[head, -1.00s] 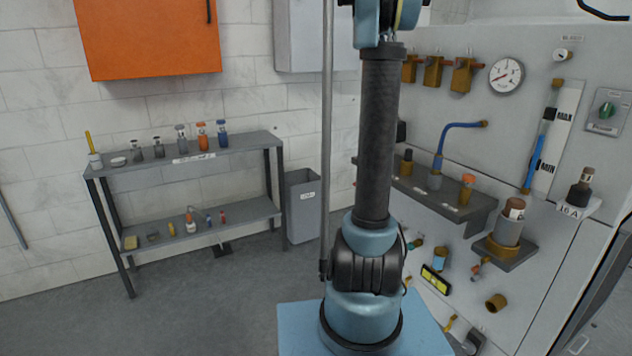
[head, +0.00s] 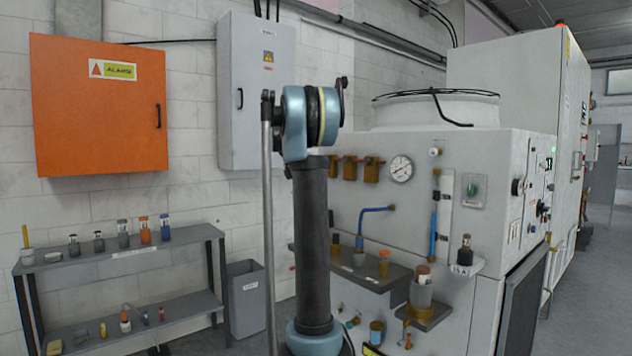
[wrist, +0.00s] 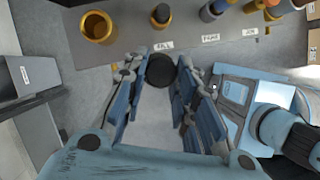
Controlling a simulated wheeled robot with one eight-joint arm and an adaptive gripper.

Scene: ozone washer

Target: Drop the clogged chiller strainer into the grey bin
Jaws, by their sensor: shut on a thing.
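The grey bin (head: 247,300) stands on the floor against the wall, right of the low shelf unit, with a white label on its front. What looks like the same bin shows at the left edge of the wrist view (wrist: 34,80). My gripper (wrist: 163,92) has its blue fingers on both sides of a dark, round-topped thing (wrist: 161,70), probably the strainer, and is shut on it. Its lower part is hard to make out. The held thing is apart from the bin, to its right in the wrist view.
A grey ledge (wrist: 190,55) on the machine carries an open brass ring (wrist: 97,27) and several labelled fittings. A capped cylinder (head: 421,290) sits on a bracket at right. The shelf unit (head: 165,248) holds several small bottles. An orange cabinet (head: 100,105) hangs above it.

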